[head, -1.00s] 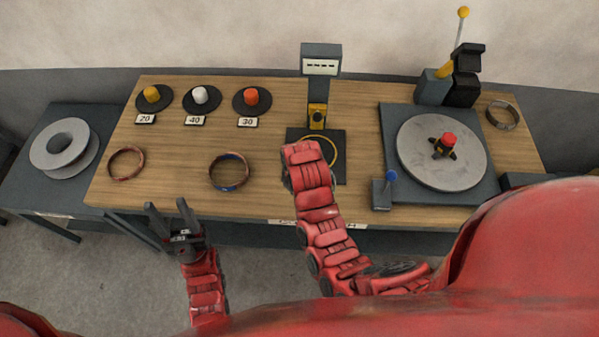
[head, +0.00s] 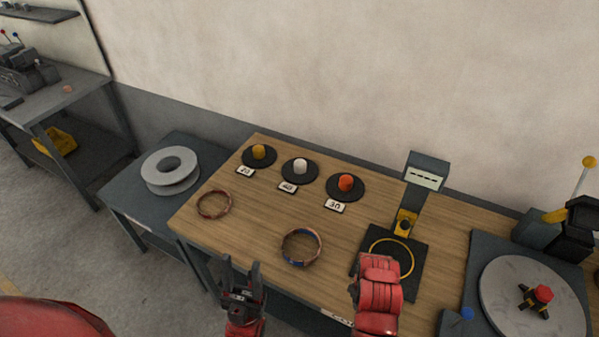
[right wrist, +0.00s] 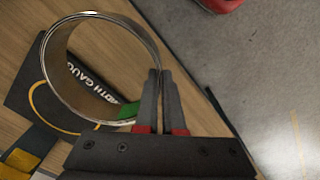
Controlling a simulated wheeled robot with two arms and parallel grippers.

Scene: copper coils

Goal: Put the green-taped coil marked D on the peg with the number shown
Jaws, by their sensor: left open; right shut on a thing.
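In the right wrist view my right gripper (right wrist: 158,76) is shut on the rim of a metallic coil (right wrist: 56,86) with green tape (right wrist: 128,110) beside the fingers. No letter shows on it. The coil is over the dark gauge plate (right wrist: 22,90); whether it touches is unclear. In the head view my red right arm hides this gripper and coil. The gauge display (head: 425,177) shows only dashes. My left gripper (head: 241,268) is open and empty before the front edge.
A copper coil (head: 214,216) and a blue-taped coil (head: 284,252) lie on the wooden bench (head: 240,227). A grey spool (head: 150,182) sits on the left side table. A turntable (head: 500,287) with a red-topped hub stands at right.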

